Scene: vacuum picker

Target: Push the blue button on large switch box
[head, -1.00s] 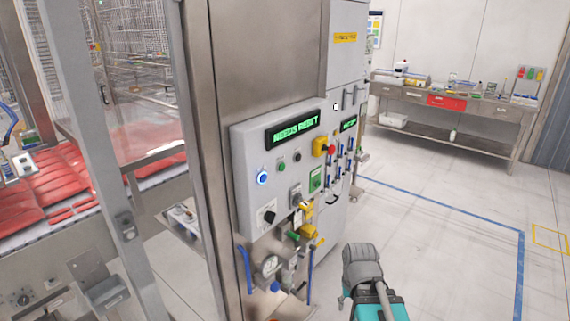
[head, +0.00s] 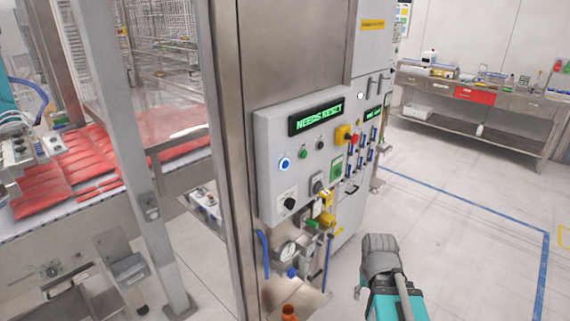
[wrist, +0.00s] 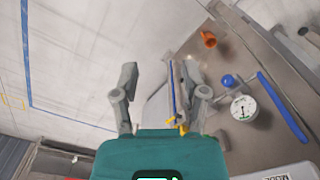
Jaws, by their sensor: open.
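The large switch box (head: 268,132) is a pale grey panel on a steel cabinet, in the middle of the head view. Its green display reads "NEEDS RESET". The round blue button (head: 285,163), with a lit ring, sits at the box's left side below the display. A small green button (head: 303,154) is just right of it. My arm's teal and grey end shows low and right of the box in the head view, apart from it. In the wrist view my gripper (wrist: 158,78) is open with nothing between its fingers. The blue button is not visible there.
A pressure gauge (head: 287,250), blue handles and an orange fitting (head: 288,312) are below the box. A red and yellow emergency stop (head: 345,134) is on its right. A steel frame post stands left. Open floor lies right, before a workbench (head: 470,99).

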